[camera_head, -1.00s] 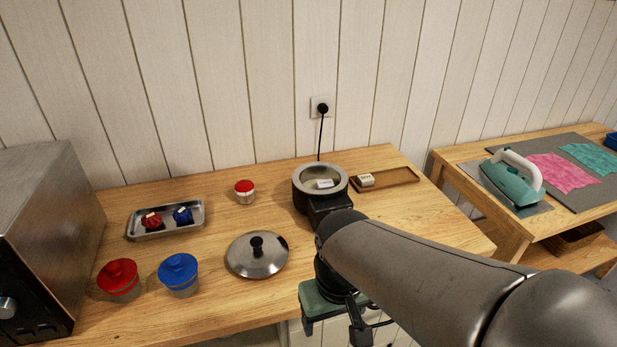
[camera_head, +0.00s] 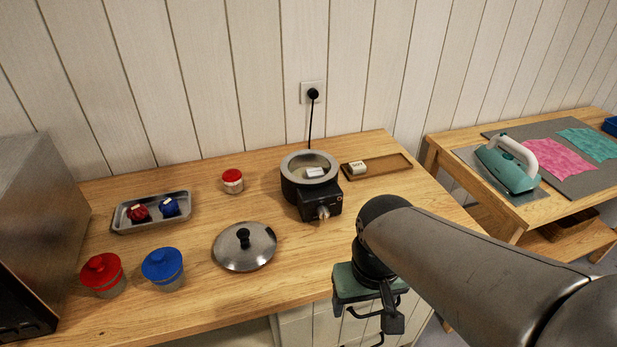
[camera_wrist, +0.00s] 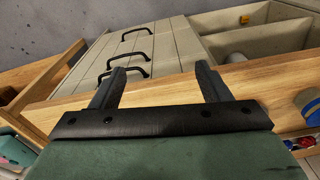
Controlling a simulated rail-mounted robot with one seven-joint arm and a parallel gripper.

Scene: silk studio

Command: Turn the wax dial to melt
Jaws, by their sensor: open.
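The wax pot (camera_head: 310,188) stands on the wooden table, a grey-rimmed round pot with a small white labelled block inside. Its black control box (camera_head: 321,203) faces the table's front and carries a small light-coloured dial (camera_head: 323,212). The dial's setting is too small to read. My gripper (camera_head: 385,312) is to the right of and nearer than the dial, by the table's front edge and clear of it. In the wrist view my gripper (camera_wrist: 162,78) is open with nothing between its fingers. The dial does not show in the wrist view.
A metal lid (camera_head: 244,246) lies left of the pot. A wooden tray (camera_head: 378,168) lies right of the pot. Drawers with black handles (camera_wrist: 130,65) show in the wrist view.

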